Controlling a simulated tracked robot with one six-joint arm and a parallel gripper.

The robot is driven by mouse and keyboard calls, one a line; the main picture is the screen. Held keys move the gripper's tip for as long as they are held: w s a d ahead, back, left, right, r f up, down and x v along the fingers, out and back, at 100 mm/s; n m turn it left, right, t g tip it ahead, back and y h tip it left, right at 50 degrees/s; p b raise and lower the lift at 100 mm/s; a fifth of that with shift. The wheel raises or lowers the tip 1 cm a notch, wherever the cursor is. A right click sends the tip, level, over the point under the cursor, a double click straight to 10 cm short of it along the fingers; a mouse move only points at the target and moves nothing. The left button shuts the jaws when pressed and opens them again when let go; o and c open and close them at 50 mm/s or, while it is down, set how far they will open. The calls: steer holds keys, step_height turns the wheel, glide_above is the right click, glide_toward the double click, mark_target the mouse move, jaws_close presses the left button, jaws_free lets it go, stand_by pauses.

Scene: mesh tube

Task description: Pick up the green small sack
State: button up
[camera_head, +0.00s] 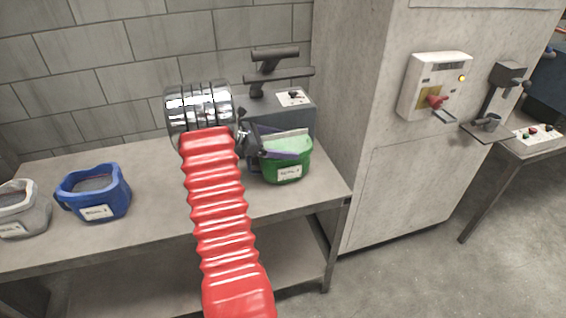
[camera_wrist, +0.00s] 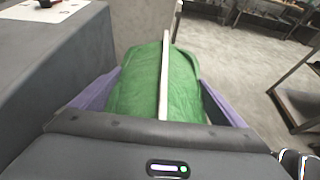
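The green small sack (camera_head: 287,169) stands upright on the right end of the table, with a white label on its front. In the wrist view the sack (camera_wrist: 182,75) fills the middle, with a pale strip running over its top. My gripper (camera_head: 290,146) is at the top of the sack, one purple finger across its near side. In the wrist view my purple fingers are spread, one on each side of the sack. I cannot tell whether they touch it. The sack's lower part is hidden in the wrist view.
A blue sack (camera_head: 95,193) and a grey sack (camera_head: 22,212) stand on the table (camera_head: 150,226) at the left. A dark grey box (camera_head: 291,110) is close behind the green sack. A concrete cabinet (camera_head: 375,195) with a switch box (camera_head: 435,85) rises at the right.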

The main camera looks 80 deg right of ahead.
steer(key=c, duration=1.5)
steer(key=shift+r, duration=3.65)
steer(key=shift+s+a+f, duration=0.1)
steer(key=shift+s+a, duration=1.6)
steer(key=shift+a, duration=1.15)
steer(key=shift+s+a+r, duration=0.1)
steer(key=shift+s+a, duration=1.55)
steer(key=shift+a, duration=1.15)
steer(key=shift+s+a+f, duration=0.1)
steer(key=shift+s+a, duration=1.6)
steer(key=shift+a, duration=1.25)
